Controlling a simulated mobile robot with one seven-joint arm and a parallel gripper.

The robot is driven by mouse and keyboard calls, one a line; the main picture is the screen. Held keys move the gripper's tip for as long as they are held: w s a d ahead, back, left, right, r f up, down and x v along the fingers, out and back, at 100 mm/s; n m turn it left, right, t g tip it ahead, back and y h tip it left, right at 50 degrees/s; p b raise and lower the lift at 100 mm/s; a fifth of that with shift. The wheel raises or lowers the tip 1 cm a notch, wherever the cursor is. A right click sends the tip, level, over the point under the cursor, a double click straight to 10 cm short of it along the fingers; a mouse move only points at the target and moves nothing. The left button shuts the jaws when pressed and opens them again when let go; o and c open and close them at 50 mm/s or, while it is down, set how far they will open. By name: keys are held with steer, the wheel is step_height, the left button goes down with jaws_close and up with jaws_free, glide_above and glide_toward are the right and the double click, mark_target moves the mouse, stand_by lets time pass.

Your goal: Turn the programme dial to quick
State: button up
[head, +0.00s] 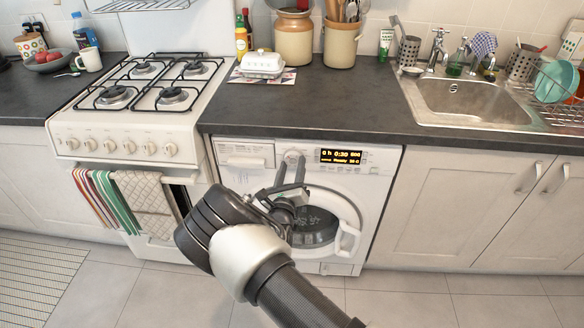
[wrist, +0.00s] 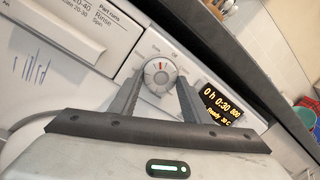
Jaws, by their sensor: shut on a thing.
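The white washer (head: 377,187) stands under the dark counter. Its programme dial (wrist: 160,75) is a round knob with a red mark near its top in the wrist view; in the head view the dial (head: 291,156) shows just beyond the fingertips. My gripper (wrist: 159,84) has one finger on each side of the dial and is shut on it. It also shows in the head view (head: 289,165). The lit display (head: 341,156) beside the dial reads 0 h 0:30 and Ready; it also shows in the wrist view (wrist: 222,108). Small labels around the dial are blurred.
The detergent drawer (head: 245,156) is left of the dial. The round washer door (head: 318,222) is below, partly hidden by my arm. A white cooker (head: 130,130) with towels on its rail stands left. The counter edge (head: 400,140) runs just above the panel.

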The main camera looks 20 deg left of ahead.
steer(key=o, duration=1)
steer(key=shift+o, duration=0.2)
steer(key=s+d+f+p, duration=0.1)
steer(key=s+d+p, duration=0.1)
steer(key=s, duration=1.5)
steer(key=shift+d, duration=0.5)
